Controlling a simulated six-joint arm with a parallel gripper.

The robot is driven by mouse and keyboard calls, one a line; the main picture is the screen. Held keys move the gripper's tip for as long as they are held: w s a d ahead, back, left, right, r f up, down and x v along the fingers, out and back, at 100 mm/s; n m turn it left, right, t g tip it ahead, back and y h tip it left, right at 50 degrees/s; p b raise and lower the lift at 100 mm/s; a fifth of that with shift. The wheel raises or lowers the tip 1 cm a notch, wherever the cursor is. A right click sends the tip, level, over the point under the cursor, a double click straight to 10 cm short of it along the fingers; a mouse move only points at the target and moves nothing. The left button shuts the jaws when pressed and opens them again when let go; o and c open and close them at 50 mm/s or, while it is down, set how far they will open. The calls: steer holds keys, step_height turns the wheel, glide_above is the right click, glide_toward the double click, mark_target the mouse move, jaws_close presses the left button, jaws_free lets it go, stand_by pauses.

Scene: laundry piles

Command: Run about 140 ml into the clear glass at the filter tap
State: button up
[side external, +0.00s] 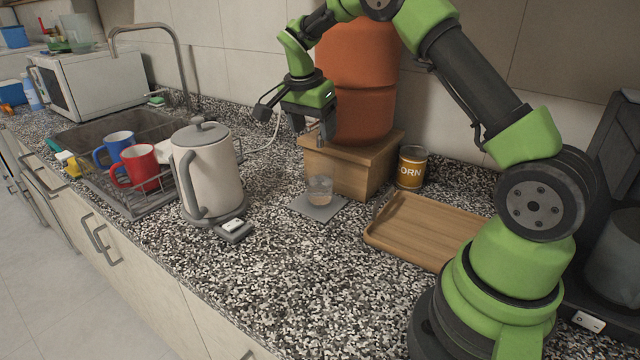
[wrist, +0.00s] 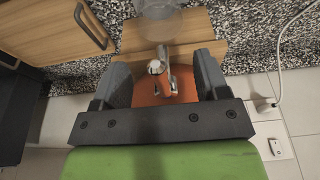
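The clear glass (side external: 319,191) stands upright on a grey square pad (side external: 303,207) in front of the wooden stand. Its lower part looks tinted, but I cannot tell if that is water. It also shows at the top of the wrist view (wrist: 158,22). The terracotta filter (side external: 355,75) sits on the stand, and its tap (wrist: 160,72) is on the side above the glass. My gripper (side external: 309,128) is at the tap. In the wrist view my gripper (wrist: 162,75) has its fingers apart, with the tap between them and gaps on both sides. No stream is clearly visible.
A wooden tray (side external: 430,229) lies right of the stand (side external: 345,168), with a corn can (side external: 411,167) behind it. A kettle (side external: 205,170) stands left of the glass. A rack with mugs (side external: 137,167) is further left. The front counter is clear.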

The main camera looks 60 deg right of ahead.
mark_target(312, 124)
steer(key=shift+o, duration=0.4)
steer(key=shift+r, duration=0.1)
steer(key=shift+d+r+v, duration=0.1)
steer(key=shift+d+v, duration=0.25)
steer(key=shift+v, duration=1.05)
steer(key=shift+d+r+v, duration=0.1)
steer(key=shift+d+v, duration=0.25)
steer(key=shift+v, duration=1.1)
steer(key=shift+d+r+v, duration=0.1)
steer(key=shift+d+v, duration=0.25)
steer(key=shift+v, duration=1.05)
steer(key=s+a+r+n+t+y, duration=0.2)
steer(key=s+a+r+n+t, duration=0.1)
steer(key=s+a+r+n, duration=0.6)
steer(key=s+a+f+n+t+y, duration=0.1)
steer(key=s+a+f+n+t, duration=0.1)
steer(key=s+a, duration=0.2)
steer(key=s+a+f+n+t+y, duration=0.1)
steer(key=s+a+f+n+t, duration=0.1)
steer(key=s, duration=0.8)
steer(key=a+n, duration=0.1)
steer(key=a, duration=0.1)
steer(key=shift+s+a+f+y, duration=0.3)
steer(key=shift+s+f+y, duration=0.05)
steer(key=shift+f+y, duration=0.05)
